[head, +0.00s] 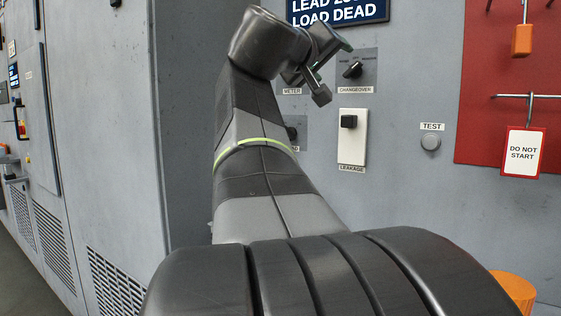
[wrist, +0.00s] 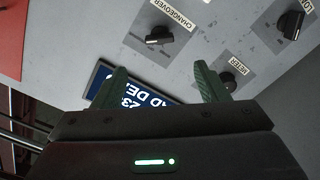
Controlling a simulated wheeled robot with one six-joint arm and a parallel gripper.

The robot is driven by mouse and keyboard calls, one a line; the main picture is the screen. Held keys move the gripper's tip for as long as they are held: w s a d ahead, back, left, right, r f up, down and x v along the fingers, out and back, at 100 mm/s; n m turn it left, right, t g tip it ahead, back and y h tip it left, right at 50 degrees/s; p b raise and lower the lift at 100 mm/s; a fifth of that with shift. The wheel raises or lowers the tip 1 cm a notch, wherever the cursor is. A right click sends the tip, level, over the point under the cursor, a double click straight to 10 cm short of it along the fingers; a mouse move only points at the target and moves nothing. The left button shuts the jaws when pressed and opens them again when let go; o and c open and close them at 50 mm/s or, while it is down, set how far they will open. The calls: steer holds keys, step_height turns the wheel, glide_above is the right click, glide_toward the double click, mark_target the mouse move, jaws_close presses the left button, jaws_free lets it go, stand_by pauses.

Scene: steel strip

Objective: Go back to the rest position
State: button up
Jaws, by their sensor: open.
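My gripper (head: 333,68) is raised at the end of my arm in the head view, in front of the grey panel (head: 400,200). Its two fingers stand apart with nothing between them, and they also show in the wrist view (wrist: 158,88). The changeover knob (head: 352,69) is black and sits just right of the gripper in the head view. In the wrist view the changeover knob (wrist: 159,35) and the meter knob (wrist: 229,82) lie beyond the fingers, with no contact visible. My arm partly hides the left-hand knobs in the head view.
A leakage switch (head: 349,122) and a round test button (head: 430,142) are on the panel. A red board (head: 480,80) at right carries hooks, an orange padlock (head: 522,40) and a "do not start" tag (head: 523,152). Grey cabinets (head: 105,130) stand at left.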

mark_target(350, 68)
steer(key=x, duration=1.2)
steer(key=shift+p, duration=0.4)
steer(key=shift+s, duration=0.1)
